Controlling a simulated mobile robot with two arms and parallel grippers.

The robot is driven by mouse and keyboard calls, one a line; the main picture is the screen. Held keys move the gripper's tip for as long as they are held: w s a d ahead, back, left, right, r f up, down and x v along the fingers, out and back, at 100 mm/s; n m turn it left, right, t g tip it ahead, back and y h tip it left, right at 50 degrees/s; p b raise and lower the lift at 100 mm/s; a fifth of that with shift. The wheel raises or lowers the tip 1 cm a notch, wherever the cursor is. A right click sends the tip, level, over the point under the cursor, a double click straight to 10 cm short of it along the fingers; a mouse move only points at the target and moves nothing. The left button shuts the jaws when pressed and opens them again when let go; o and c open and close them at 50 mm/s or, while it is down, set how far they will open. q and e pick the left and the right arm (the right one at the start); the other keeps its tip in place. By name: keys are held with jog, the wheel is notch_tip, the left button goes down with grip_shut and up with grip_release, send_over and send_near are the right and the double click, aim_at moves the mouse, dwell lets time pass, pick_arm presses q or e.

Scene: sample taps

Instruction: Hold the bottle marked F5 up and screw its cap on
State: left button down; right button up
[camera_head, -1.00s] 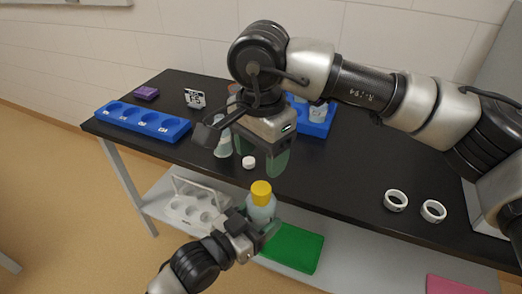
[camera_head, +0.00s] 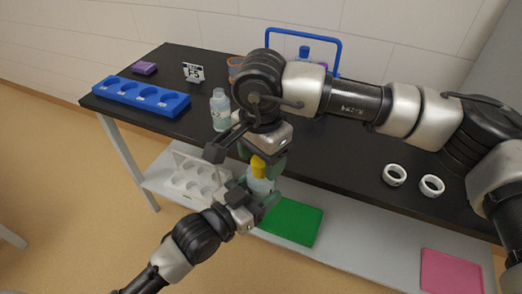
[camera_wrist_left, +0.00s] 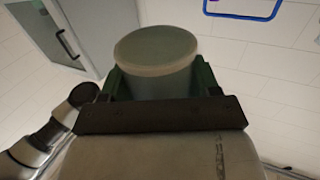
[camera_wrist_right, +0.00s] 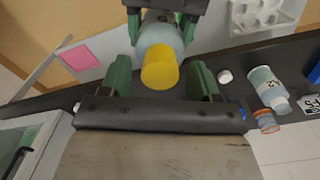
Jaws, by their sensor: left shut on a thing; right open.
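A pale translucent bottle (camera_head: 260,185) with a yellow cap (camera_head: 258,166) is held up in front of the table edge by my left gripper (camera_head: 256,194), which is shut on it. No mark on this bottle is readable. My right gripper (camera_wrist_right: 160,76) is open, its green fingers on either side of the yellow cap (camera_wrist_right: 160,72), with gaps between. The bottle (camera_wrist_right: 158,34) shows beyond the cap in the right wrist view. In the left wrist view the bottle (camera_wrist_left: 155,50) sits between the green fingers. A card (camera_head: 193,73) reading F5 stands on the table.
A second bottle (camera_head: 220,110) stands on the black table near a blue rack (camera_head: 142,97). A small white cap (camera_wrist_right: 225,76) lies nearby. White rings (camera_head: 395,175) lie to the right. The lower shelf holds a white rack (camera_head: 195,178), green mat (camera_head: 292,222) and pink mat (camera_head: 450,272).

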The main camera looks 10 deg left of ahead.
jog(key=c, duration=1)
jog(key=o, duration=1.1)
jog(key=shift+o, duration=0.2)
notch_tip(320, 180, up, 12)
